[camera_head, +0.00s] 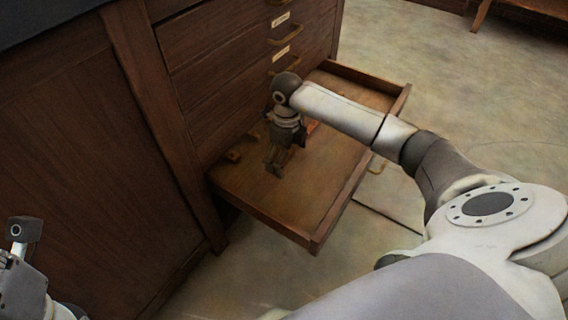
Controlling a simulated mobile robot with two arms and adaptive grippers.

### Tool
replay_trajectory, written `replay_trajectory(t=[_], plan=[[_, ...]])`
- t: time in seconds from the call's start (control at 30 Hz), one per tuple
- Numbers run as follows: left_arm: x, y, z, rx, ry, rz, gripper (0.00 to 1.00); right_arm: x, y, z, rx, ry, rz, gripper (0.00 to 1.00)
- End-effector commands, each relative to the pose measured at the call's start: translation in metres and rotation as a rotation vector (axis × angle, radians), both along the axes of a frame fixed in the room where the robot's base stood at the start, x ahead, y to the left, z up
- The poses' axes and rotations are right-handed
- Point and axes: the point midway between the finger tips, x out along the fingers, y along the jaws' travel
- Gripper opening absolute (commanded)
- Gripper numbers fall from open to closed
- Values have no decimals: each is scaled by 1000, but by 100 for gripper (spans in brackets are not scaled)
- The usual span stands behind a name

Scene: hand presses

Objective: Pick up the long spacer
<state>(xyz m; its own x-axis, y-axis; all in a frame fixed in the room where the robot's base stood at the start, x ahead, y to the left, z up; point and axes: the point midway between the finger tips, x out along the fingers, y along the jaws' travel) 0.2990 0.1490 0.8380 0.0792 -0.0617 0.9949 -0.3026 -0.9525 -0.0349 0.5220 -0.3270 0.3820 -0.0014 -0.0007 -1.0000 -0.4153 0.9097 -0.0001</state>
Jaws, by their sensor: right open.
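A wooden drawer (300,205) is pulled out of the dark cabinet. My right gripper (275,172) points down into the drawer, open, with its fingertips close over the drawer floor. A small brownish piece (233,155) lies left of it near the drawer's inner end. An orange-red piece (312,126) shows partly behind my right wrist. I cannot tell which of these, if any, is the long spacer. Part of my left gripper (12,262) shows at the lower left edge, outside the drawer. Its fingers are not clear.
The cabinet (110,150) fills the left side, with closed drawers and brass handles (284,33) above the open one. The drawer's raised front wall (345,205) and side walls surround its floor. The concrete floor (480,110) to the right is mostly clear.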

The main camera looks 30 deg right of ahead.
Motion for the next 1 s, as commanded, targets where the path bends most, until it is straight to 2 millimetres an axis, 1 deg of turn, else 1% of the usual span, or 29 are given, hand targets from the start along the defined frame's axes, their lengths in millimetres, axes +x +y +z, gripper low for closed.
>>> replay_trajectory(t=[0.03, 0.27, 0.5, 0.53, 0.83, 1.0], plan=[[0, 0, 0, 1, -4, 0, 41, 0, 0, -3, 0, -1, 0, 100], [0, 0, 1, 1, -4, 0, 41, 0, 0, -2, 0, -1, 0, 100], [0, 0, 1, 1, -4, 0, 41, 0, 0, -2, 0, -1, -1, 69], [0, 0, 1, 1, -4, 0, 41, 0, 0, -2, 0, -1, -1, 67], [0, 0, 1, 1, -4, 0, 41, 0, 0, -2, 0, -1, -1, 67], [-1, 0, 4, 0, -6, 0, 41, 0, 0, 4, 0, -2, -1, 67]])
